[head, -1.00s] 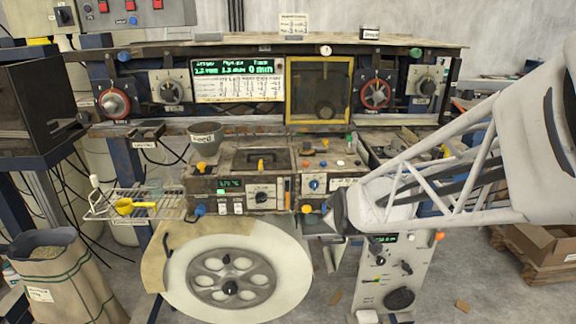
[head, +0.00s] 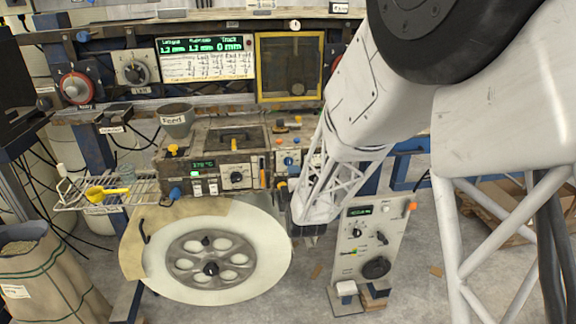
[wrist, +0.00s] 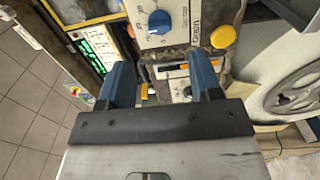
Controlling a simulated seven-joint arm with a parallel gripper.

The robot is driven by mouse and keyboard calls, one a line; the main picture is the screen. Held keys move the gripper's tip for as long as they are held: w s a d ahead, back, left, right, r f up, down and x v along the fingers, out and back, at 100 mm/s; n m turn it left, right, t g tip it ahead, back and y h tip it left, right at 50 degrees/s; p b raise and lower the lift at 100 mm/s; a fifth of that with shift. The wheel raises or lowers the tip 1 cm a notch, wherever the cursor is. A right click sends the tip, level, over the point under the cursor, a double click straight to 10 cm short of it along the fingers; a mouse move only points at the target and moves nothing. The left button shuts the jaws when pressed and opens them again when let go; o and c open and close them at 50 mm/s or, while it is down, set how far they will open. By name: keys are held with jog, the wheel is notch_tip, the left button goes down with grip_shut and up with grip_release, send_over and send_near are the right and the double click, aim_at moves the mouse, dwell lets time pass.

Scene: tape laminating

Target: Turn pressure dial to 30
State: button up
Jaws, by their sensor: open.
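A blue dial (wrist: 160,20) with a pointer sits on a pale scale plate at the top of the wrist view. A small blue dial (head: 288,160) on the middle control box in the head view looks like the same one. Its label and setting are too small to read, so I cannot tell for certain that it is the pressure dial. My gripper (wrist: 160,62) is open, its two blue fingers apart with nothing held. The dial lies beyond the fingertips, roughly between them in the picture, not touched.
An orange-yellow button (wrist: 223,37) is close right of the blue dial. A large pale reel (head: 140,262) stands below the console. A lower panel (head: 346,262) has a green display and black knobs. The lit screen (head: 205,58) is at the back.

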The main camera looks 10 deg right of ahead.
aim_at(289, 164)
jog(key=shift+w, duration=0.2)
dwell(0.3)
jog(key=shift+w, duration=3.7)
jog(key=c, duration=0.9)
